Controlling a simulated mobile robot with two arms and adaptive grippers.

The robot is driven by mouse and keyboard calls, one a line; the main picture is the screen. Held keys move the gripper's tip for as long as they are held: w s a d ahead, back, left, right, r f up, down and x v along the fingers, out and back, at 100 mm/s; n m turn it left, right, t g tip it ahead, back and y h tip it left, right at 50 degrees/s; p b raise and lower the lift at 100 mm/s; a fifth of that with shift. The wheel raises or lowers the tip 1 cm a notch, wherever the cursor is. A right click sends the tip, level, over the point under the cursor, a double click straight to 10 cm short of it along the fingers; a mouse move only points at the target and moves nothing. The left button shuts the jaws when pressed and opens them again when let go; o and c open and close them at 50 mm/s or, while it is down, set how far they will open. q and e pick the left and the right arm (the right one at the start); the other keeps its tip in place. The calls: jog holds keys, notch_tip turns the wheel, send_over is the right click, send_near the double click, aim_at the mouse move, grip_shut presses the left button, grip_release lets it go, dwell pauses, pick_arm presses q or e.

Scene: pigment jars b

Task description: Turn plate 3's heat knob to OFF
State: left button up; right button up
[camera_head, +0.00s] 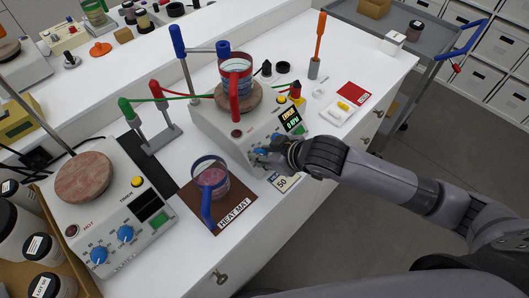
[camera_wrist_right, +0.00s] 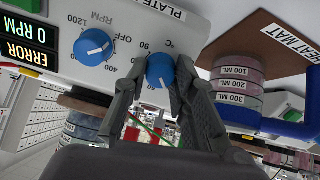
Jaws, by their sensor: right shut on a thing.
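The heat plate (camera_head: 205,112) stands mid-bench with a round brown top. Its front has two blue knobs. In the right wrist view, the knob by the °C mark (camera_wrist_right: 160,69) sits between the fingers of my right gripper (camera_wrist_right: 158,92), which is shut on it. Its white pointer mark faces the lower part of that view. The other blue knob (camera_wrist_right: 93,47), by the RPM scale, is free. The label above reads "PLATE", its number cut off. In the head view my right gripper (camera_head: 276,154) covers part of the panel. My left gripper is not in view.
A red-handled glass vessel (camera_head: 235,77) stands on the plate top. A blue-handled beaker (camera_head: 212,180) stands on the brown heat mat (camera_head: 232,212) in front. Another heat plate (camera_head: 100,215) is at left.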

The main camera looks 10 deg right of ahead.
grip_shut()
jog(key=n+p, duration=0.3)
jog(key=shift+r+n, duration=0.2)
jog(key=shift+n, duration=0.1)
jog(key=n+p, duration=0.4)
jog(key=n, duration=0.1)
jog(key=n+p, duration=0.2)
jog(key=n, duration=0.2)
jog(key=shift+s+f+n, duration=0.1)
jog(key=shift+f+n, duration=0.05)
jog(key=shift+n, duration=0.25)
jog(key=shift+f+n+p, duration=0.1)
jog(key=shift+n+p, duration=0.5)
jog(key=shift+n, duration=1)
